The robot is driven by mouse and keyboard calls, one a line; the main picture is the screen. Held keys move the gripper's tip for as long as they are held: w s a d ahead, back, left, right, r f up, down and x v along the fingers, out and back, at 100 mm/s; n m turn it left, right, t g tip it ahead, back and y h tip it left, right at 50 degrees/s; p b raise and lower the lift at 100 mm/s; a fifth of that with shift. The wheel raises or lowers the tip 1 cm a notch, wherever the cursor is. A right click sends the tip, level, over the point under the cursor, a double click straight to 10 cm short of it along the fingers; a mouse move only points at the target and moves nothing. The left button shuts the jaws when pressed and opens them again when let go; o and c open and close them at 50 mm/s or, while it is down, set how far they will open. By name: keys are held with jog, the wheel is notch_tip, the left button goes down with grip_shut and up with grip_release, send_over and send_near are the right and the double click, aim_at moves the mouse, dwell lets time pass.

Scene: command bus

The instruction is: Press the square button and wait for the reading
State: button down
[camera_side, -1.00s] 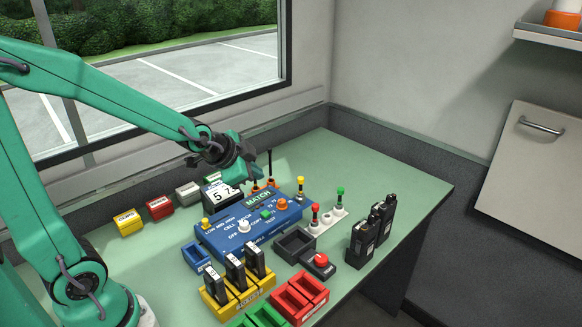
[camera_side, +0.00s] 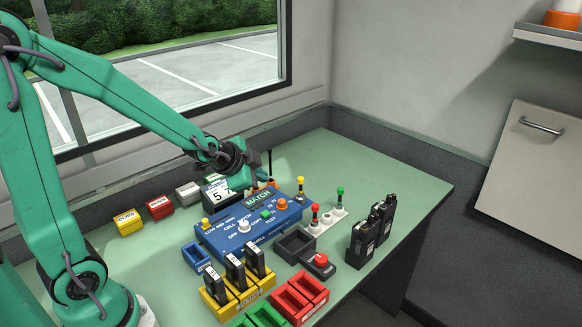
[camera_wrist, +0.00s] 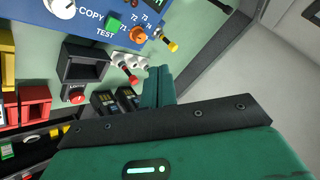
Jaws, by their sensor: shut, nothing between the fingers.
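The blue device box (camera_side: 215,238) stands in the middle of the bench, with a small display (camera_side: 258,198) showing "MATCH". The green square button (camera_side: 267,214) sits on its top panel, near the TEST label. The button also shows in the wrist view (camera_wrist: 113,23), top centre. My gripper (camera_side: 264,178) is shut and empty, above the back of the box and apart from the button. Its shut fingers (camera_wrist: 158,86) show in the wrist view, below and right of the button.
A white sign (camera_side: 218,195) with partly hidden digits stands behind the box. A white knob (camera_side: 244,227) and an orange knob (camera_side: 282,204) flank the button. Black radios (camera_side: 364,240), a red lock button (camera_side: 321,260) and coloured trays (camera_side: 301,297) stand in front and right.

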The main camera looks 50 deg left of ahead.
jog(key=shift+f, duration=4.1)
jog(key=shift+f, duration=0.75)
jog(key=shift+r, duration=0.75)
jog(key=shift+r, duration=0.15)
jog(key=shift+r, duration=2.4)
